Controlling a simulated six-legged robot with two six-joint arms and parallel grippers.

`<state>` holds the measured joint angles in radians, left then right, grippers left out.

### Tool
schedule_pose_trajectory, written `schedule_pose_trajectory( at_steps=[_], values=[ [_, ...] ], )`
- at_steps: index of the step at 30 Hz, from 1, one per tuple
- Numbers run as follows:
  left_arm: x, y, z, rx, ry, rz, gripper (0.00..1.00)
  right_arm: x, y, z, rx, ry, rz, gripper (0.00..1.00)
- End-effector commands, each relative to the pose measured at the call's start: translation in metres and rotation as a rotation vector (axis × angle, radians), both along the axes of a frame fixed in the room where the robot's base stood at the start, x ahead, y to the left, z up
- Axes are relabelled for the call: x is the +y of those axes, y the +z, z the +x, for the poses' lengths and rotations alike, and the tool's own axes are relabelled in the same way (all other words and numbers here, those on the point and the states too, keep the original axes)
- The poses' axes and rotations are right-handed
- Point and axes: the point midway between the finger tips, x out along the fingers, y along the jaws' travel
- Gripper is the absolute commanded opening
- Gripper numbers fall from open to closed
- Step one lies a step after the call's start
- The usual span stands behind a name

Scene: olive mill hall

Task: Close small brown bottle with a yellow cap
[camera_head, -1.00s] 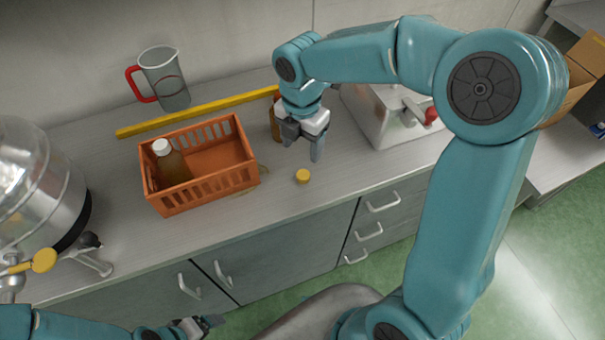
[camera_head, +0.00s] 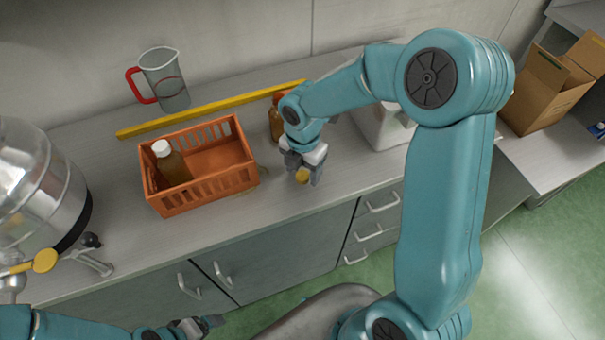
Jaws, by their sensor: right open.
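The yellow cap (camera_head: 302,175) lies on the grey worktop near its front edge. My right gripper (camera_head: 304,176) is low over it, open, with its fingers at either side of the cap. I cannot tell whether they touch it. The small brown bottle (camera_head: 275,124) stands on the worktop just behind and left of the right gripper, partly hidden by my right arm. My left gripper (camera_head: 210,324) is at the bottom edge, in front of the cabinets and away from the cap and bottle; its jaws are too small to read.
An orange crate (camera_head: 205,187) holding a white-capped bottle (camera_head: 171,162) stands left of the gripper. A steel vessel (camera_head: 35,185) is far left; a pale box (camera_head: 383,125) is right of the bottle.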

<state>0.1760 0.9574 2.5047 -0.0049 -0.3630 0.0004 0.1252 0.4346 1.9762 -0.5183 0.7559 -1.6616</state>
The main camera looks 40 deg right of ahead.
Motion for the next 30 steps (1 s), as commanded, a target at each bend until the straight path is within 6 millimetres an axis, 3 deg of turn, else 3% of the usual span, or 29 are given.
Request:
schedule_pose_trajectory(
  at_steps=[3, 13, 14, 18, 19, 30],
  values=[
    [0.0000, 0.0000, 0.0000, 0.000, 0.000, 0.000, 0.88, -0.0001, -0.0085, -0.0003, 0.000, 0.001, 0.000, 0.64],
    [0.0000, -0.0001, -0.0001, 0.000, 0.000, 0.000, 0.88, 0.0001, -0.0090, 0.0000, -0.001, 0.001, 0.000, 0.64],
    [-0.0001, -0.0001, -0.0001, 0.000, 0.000, 0.000, 0.88, 0.0001, -0.0090, 0.0000, -0.001, 0.001, 0.000, 0.58],
    [0.0000, -0.0001, 0.0000, 0.000, 0.000, 0.000, 0.88, 0.0001, -0.0089, 0.0000, -0.001, 0.001, 0.000, 0.12],
    [0.0000, -0.0001, 0.0000, 0.000, 0.000, 0.000, 0.88, 0.0002, -0.0090, -0.0001, -0.001, 0.001, 0.000, 0.06],
    [-0.0001, 0.0001, -0.0001, 0.000, 0.000, 0.000, 0.88, 0.0001, -0.0049, 0.0003, -0.002, 0.000, 0.001, 0.06]
  ],
)
